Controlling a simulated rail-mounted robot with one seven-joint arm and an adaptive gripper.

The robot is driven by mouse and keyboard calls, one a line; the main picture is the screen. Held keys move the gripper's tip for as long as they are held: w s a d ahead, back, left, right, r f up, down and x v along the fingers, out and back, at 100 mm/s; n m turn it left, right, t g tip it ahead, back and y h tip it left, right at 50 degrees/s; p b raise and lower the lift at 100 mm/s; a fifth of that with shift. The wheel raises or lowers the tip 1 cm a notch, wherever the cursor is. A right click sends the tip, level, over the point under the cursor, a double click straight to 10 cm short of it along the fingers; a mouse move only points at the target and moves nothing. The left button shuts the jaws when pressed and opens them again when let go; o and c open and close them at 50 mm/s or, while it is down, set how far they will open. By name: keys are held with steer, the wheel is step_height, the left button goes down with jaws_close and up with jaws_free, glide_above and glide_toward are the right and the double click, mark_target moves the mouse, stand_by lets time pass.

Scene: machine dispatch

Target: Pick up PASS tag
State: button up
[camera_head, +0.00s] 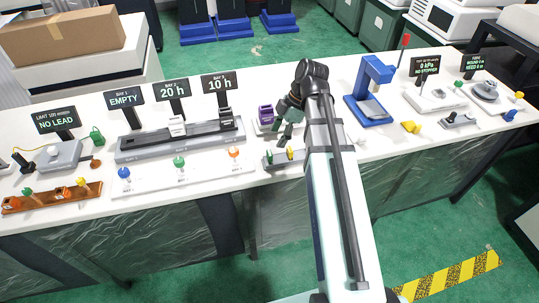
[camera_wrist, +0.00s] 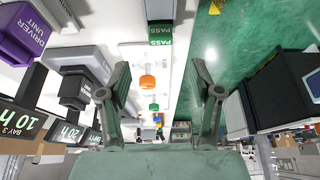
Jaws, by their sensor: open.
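The PASS tag (camera_wrist: 160,29) shows as a green piece with white lettering at the top middle of the wrist view, beyond my open fingertips. A second green face marked PASS lies just beside it, and I cannot tell whether it is part of the tag or its holder. In the head view a small grey holder (camera_head: 280,162) at the table's front edge carries a green piece and a yellow piece. My gripper (camera_wrist: 160,78) is open and empty, with its fingers wide apart. In the head view my gripper (camera_head: 286,125) is above the table, behind this holder, partly hidden by my arm.
A white strip (camera_head: 180,178) with blue, green and orange knobs lies left of the holder. A grey bay rack (camera_head: 150,145) and a purple driver unit (camera_head: 265,115) stand behind. A blue press-like stand (camera_head: 370,90) is to the right. Green floor (camera_wrist: 225,45) borders the table.

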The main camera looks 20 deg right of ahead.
mark_target(270, 153)
steer(key=shift+x, duration=2)
steer(key=shift+d+p+x, duration=0.15)
steer(key=shift+p+x, duration=0.4)
steer(key=shift+x, duration=0.75)
steer(key=shift+d+p+x, duration=0.1)
steer(key=shift+p+x, duration=0.45)
steer(key=shift+x, duration=0.75)
steer(key=c, duration=0.9)
